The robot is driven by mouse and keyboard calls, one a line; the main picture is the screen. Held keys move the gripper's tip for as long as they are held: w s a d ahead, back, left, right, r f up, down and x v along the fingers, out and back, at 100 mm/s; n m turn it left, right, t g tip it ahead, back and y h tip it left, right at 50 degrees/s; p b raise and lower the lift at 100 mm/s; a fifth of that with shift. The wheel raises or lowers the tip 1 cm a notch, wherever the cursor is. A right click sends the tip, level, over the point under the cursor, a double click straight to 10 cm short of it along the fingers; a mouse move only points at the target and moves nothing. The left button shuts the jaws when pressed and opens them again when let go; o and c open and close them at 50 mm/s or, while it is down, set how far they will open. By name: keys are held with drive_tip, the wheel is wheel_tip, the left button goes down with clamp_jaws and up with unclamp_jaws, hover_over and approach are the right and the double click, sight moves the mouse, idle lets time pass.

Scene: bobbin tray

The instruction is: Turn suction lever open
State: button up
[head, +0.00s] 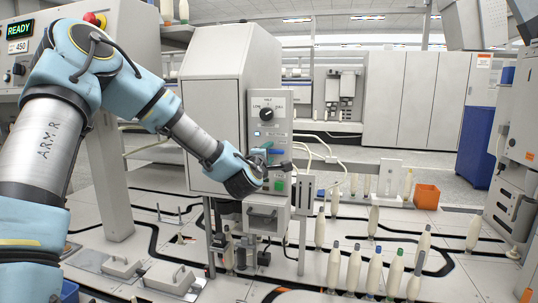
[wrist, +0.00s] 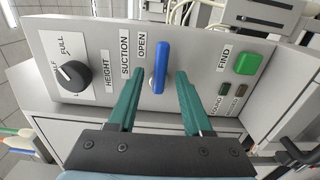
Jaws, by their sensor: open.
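The blue suction lever (wrist: 161,62) sits on the grey control panel (wrist: 205,45), beside the labels SUCTION and OPEN. In the wrist view it runs up and down, its upper end near the word OPEN. My gripper (wrist: 160,76) has its two green fingers apart, one on each side of the lever's lower part, with visible gaps. In the head view my gripper (head: 268,160) is at the front of the panel, and the lever (head: 275,151) shows as a small blue bar there, partly hidden.
A black HEIGHT knob (wrist: 73,76) is left of the lever in the wrist view. A green FIND button (wrist: 248,63) and two small lamps are to the right. In the head view, several bobbins (head: 375,270) stand on the tray below right, with an orange bin (head: 427,196) behind.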

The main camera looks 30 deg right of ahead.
drive_tip(key=v, duration=1)
drive_tip(key=shift+s+a, duration=0.3)
drive_tip(key=w+a+f+m+g+y, duration=0.2)
drive_tip(key=a+f+m+g+y, duration=0.4)
drive_tip(key=a+f, duration=0.7)
drive_tip(key=s+a+f+m+g+y, duration=0.1)
drive_tip(key=s+a+m+g+y, duration=0.2)
drive_tip(key=a, duration=0.8)
drive_tip(key=s+a+m+g+y, duration=0.15)
drive_tip(key=s+a, duration=0.35)
drive_tip(key=a, duration=0.5)
drive_tip(key=s+a+g+y, duration=0.1)
drive_tip(key=s+a+y, duration=0.1)
drive_tip(key=s+a, duration=0.25)
wheel_tip(320, 180, up, 19)
drive_tip(key=p, duration=1.8)
drive_tip(key=shift+w+d+p, duration=0.2)
drive_tip(key=shift+p, duration=0.2)
